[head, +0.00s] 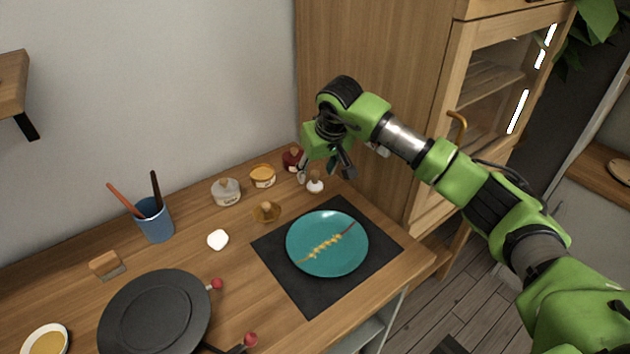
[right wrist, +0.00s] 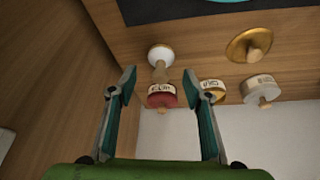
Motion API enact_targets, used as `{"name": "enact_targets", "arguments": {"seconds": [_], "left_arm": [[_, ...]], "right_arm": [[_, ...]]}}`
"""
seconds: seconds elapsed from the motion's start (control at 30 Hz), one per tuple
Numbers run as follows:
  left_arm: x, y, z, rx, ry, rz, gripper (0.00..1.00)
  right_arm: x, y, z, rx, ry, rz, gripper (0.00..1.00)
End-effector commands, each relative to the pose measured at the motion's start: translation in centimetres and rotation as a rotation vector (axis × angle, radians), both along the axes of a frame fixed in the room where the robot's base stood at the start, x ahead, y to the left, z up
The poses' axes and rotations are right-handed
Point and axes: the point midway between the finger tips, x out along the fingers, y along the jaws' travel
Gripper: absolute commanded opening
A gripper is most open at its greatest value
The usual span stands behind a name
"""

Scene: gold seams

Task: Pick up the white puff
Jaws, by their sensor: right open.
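The white puff (head: 315,187) is a small white disc with a wooden handle, at the back right of the counter. It also shows in the right wrist view (right wrist: 160,53), its handle pointing toward the gripper. My right gripper (head: 327,173) is open and empty, pointing down above the puff. In the right wrist view the two fingertips (right wrist: 158,77) stand on either side of the handle's line, with the puff just beyond them. I cannot tell whether they touch it. My left gripper is not in view.
A red jar (head: 292,159), orange jar (head: 262,176) and pale jar (head: 226,192) stand along the wall. A gold puff (head: 266,212) lies nearby. A teal plate (head: 345,258) on a black mat (head: 305,298) is in front. A wooden cabinet (head: 380,70) rises close at the right.

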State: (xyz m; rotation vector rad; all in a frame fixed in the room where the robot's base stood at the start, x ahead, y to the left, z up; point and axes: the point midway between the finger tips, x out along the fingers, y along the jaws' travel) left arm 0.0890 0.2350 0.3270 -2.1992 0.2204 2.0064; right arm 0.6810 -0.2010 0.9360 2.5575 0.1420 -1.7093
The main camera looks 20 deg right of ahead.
Motion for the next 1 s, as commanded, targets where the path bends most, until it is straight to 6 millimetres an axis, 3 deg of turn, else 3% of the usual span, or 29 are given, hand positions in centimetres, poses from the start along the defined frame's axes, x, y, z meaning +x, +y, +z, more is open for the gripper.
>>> {"name": "enact_targets", "arguments": {"seconds": [0.2, 0.43, 0.47, 0.57, 0.6, 1.0], "left_arm": [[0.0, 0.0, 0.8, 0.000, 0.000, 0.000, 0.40], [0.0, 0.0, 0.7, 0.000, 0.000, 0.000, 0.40], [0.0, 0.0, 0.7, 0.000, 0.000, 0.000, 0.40], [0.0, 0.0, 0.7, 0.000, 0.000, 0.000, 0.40], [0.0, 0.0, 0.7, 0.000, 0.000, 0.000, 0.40], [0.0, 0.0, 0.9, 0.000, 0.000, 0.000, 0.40]], "right_arm": [[1.0, 0.2, -2.2, 0.001, 0.001, 0.000, 0.45], [1.1, 0.2, -2.4, 0.000, -0.001, 0.000, 0.45], [1.1, 0.2, -2.4, 0.000, -0.001, 0.000, 0.43], [1.0, 0.2, -2.4, 0.000, -0.001, 0.000, 0.17], [1.0, 0.2, -2.4, 0.000, -0.001, 0.000, 0.14], [1.1, 0.1, -2.0, 0.000, -0.002, 0.000, 0.12]]}}
